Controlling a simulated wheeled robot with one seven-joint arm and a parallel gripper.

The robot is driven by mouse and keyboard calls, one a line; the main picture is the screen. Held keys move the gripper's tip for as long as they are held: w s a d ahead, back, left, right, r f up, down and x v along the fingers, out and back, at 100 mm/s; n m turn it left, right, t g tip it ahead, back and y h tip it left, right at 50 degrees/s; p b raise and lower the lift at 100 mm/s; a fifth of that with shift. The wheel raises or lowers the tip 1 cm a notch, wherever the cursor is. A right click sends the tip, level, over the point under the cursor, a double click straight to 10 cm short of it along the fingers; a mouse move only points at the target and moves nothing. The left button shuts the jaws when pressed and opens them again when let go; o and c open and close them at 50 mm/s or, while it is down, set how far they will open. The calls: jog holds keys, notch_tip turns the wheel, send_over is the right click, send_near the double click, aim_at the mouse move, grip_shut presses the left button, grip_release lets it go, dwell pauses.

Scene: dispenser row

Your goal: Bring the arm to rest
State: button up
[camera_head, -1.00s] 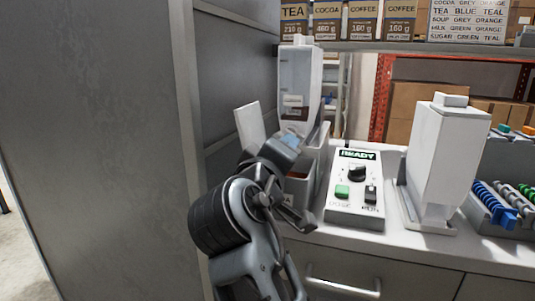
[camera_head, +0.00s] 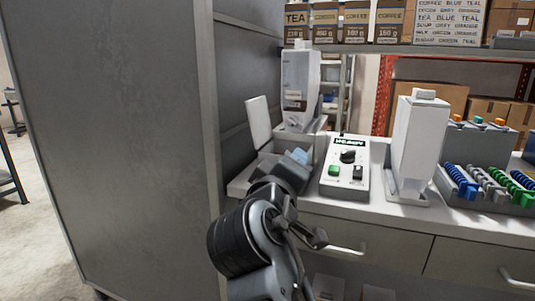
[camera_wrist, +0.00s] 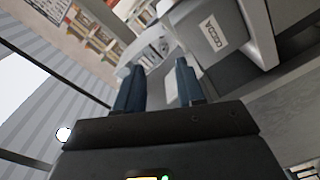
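My gripper (camera_head: 293,162) is in the lower middle of the head view, at the end of my bent arm, in front of the left part of the counter (camera_head: 408,212). In the wrist view the two dark blue fingers of my gripper (camera_wrist: 158,82) stand apart with nothing seen held between them. The head view shows the fingertips only small and partly hidden by the wrist.
A clear-fronted dispenser (camera_head: 298,85), a READY control box (camera_head: 346,175) and a white dispenser (camera_head: 418,150) stand on the counter. A rack of coloured coils (camera_head: 490,190) is at right. A large grey cabinet (camera_head: 120,140) borders my left. Floor shows at far left.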

jog(key=s+d+f+y+p, duration=0.1)
jog(key=s+d+f, duration=0.1)
jog(key=s+f, duration=0.3)
jog(key=s+d+f+n+g+y, duration=0.1)
jog(key=s+d+f+y, duration=0.1)
jog(key=f, duration=0.5)
jog(key=s+d+f+y+p, duration=0.1)
jog(key=s+d+f, duration=0.25)
jog(key=f, duration=0.25)
jog(key=s+d+f+m+g+y+p, duration=0.1)
jog(key=s+d+f, duration=0.15)
jog(key=s, duration=0.55)
jog(key=s+d+f+m+y+p, duration=0.1)
jog(key=s+f, duration=0.2)
jog(key=s, duration=0.4)
jog(key=s+d+r+m, duration=0.2)
jog(key=s+r, duration=0.1)
jog(key=s, duration=0.5)
jog(key=s+d+r+m+p, duration=0.1)
jog(key=s+d+r+m, duration=0.1)
jog(key=s, duration=0.6)
jog(key=s+d+r+m+p, duration=0.1)
jog(key=s+d+r+m, duration=0.1)
jog(key=s, duration=0.6)
notch_tip(320, 180, up, 2)
jog(key=shift+s+r+m, duration=0.15)
jog(key=shift+r+m, duration=0.1)
jog(key=shift+m, duration=0.45)
